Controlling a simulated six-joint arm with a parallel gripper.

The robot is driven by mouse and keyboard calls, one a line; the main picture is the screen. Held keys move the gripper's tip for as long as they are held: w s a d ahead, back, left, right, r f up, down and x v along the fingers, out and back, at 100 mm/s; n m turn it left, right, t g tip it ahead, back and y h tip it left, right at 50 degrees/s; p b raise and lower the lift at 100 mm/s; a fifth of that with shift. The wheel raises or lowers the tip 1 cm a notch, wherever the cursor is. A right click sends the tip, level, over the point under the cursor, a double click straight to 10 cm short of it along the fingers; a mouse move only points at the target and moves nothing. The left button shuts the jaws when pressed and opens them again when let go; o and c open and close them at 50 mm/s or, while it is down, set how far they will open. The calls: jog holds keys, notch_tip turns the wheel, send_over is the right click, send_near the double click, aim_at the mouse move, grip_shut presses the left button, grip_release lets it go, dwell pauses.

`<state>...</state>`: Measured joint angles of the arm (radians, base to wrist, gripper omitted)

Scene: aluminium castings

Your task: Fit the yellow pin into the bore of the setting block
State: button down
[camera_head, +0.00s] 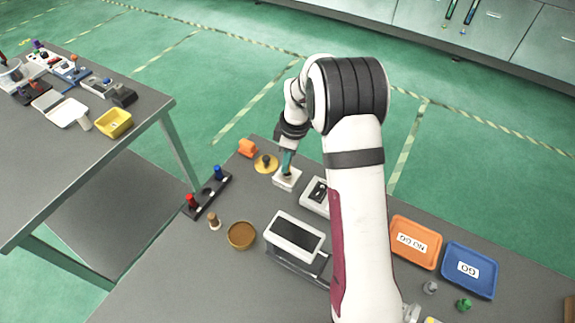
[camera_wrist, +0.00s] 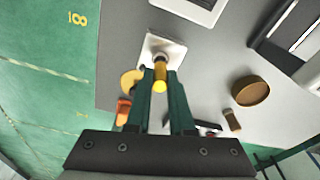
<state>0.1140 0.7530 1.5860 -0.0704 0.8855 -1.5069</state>
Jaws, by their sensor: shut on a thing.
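The yellow pin (camera_wrist: 160,85) is between the green fingers of my gripper (camera_wrist: 160,75) in the wrist view. My gripper is shut on it. The white setting block (camera_wrist: 174,50) lies just beyond the fingertips, and the pin's far end lines up with its middle. The bore is hidden by the pin and fingers, so I cannot tell whether the pin's tip is above the bore or inside it. In the head view my gripper (camera_head: 287,163) points down at the white block (camera_head: 287,181), and the pin cannot be made out there.
A yellow disc with a dark knob (camera_head: 266,164) and an orange piece (camera_head: 247,148) stand close left of the block. A white box with a dark slot (camera_head: 315,196) is close right. A dark rack with pins (camera_head: 206,197), a brown bowl (camera_head: 241,236) and trays (camera_head: 415,242) stand farther off.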

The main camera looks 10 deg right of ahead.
jog(key=shift+f, duration=1.1)
jog(key=c, duration=0.8)
grip_release()
jog(key=shift+f, duration=0.15)
notch_tip(320, 180, up, 12)
jog(key=d, duration=0.1)
jog(key=s+a+r+m, duration=0.3)
jog(key=s+r+m, duration=0.25)
jog(key=s, duration=0.35)
jog(key=s+a+m, duration=0.1)
jog(key=s+m, duration=0.3)
jog(key=s, duration=0.4)
jog(key=s+a+m, duration=0.1)
jog(key=s+m, duration=0.3)
jog(key=s, duration=0.4)
jog(key=s+a+m+g, duration=0.1)
jog(key=s+m, duration=0.3)
jog(key=s, duration=0.4)
jog(key=shift+s+a+r+y, duration=0.1)
jog(key=shift+a+r+y, duration=0.2)
jog(key=shift+a, duration=0.3)
